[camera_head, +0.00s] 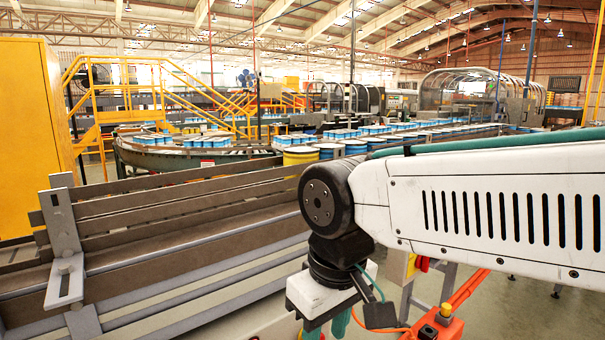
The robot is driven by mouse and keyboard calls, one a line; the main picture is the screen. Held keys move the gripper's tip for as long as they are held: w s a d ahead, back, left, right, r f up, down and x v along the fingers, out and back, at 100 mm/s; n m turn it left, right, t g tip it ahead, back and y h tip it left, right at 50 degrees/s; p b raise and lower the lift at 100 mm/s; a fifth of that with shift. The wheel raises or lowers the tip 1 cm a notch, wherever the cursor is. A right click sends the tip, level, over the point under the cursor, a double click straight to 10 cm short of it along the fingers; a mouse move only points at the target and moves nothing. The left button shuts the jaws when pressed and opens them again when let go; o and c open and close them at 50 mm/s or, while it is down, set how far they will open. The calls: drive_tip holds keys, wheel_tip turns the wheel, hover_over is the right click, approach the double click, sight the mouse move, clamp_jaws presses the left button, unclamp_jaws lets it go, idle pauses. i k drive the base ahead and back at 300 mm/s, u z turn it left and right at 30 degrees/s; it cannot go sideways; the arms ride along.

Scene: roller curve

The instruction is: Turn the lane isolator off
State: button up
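A red knob (422,264) on a small yellow box (411,266) shows just under my white arm, right of the wrist. It may be the lane isolator; its on or off position cannot be read. My gripper (326,328) hangs at the bottom middle, left of and below that box, apart from it in the picture. Parts of its teal fingers show below the white gripper body, and their tips are cut off by the frame edge. I cannot tell how far apart they are. Nothing is seen held.
A grey-brown conveyor with side rails (180,225) runs across the left, with a slotted metal bracket (65,245) on it. An orange-red unit with a black and yellow button (445,312) stands low right. Curved conveyors carry blue and white packs (205,142) behind. A yellow cabinet (35,130) stands left.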

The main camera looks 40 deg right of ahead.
sight(422, 263)
drive_tip(key=k, duration=1)
drive_tip(key=u, duration=1)
drive_tip(key=i, duration=0.75)
drive_tip(key=z, duration=2.55)
drive_tip(key=i, duration=0.5)
drive_tip(key=z, duration=0.1)
